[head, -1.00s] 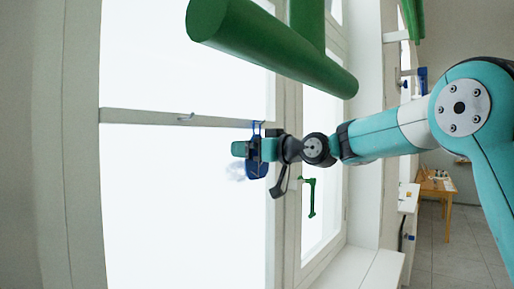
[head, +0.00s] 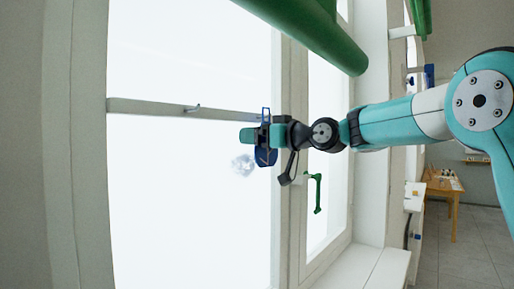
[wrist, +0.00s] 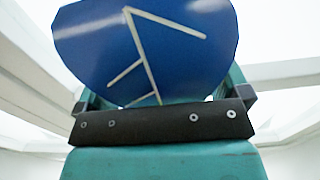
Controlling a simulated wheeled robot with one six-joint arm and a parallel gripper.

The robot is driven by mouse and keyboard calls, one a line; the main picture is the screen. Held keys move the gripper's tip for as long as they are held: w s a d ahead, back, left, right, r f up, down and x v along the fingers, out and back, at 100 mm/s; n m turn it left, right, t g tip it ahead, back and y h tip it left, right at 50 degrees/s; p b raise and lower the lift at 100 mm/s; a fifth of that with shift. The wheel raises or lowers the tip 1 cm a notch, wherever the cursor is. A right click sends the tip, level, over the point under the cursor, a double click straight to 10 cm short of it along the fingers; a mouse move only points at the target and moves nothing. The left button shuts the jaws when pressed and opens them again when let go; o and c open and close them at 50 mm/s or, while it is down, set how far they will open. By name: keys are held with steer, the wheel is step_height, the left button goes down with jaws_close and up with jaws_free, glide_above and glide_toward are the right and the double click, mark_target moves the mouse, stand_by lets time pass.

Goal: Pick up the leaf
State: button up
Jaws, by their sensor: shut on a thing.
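The leaf (wrist: 150,48) is a flat blue plate with white vein lines. It fills the top of the wrist view, just beyond the dark front edge of my gripper (wrist: 160,112). In the head view the blue leaf (head: 266,157) shows edge-on at my gripper (head: 262,137), with a thin blue loop above it. My gripper is shut on the leaf, in front of the window. The fingertips' grip on it is partly hidden.
A pale crumpled thing (head: 243,165) shows against the bright window, left of the leaf. A window bar (head: 160,106) with a small hook ends beside my gripper. A green pipe (head: 310,30) runs above. A green handle (head: 317,193) is at right.

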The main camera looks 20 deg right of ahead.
steer(key=b+v, duration=0.7)
steer(key=v, duration=1)
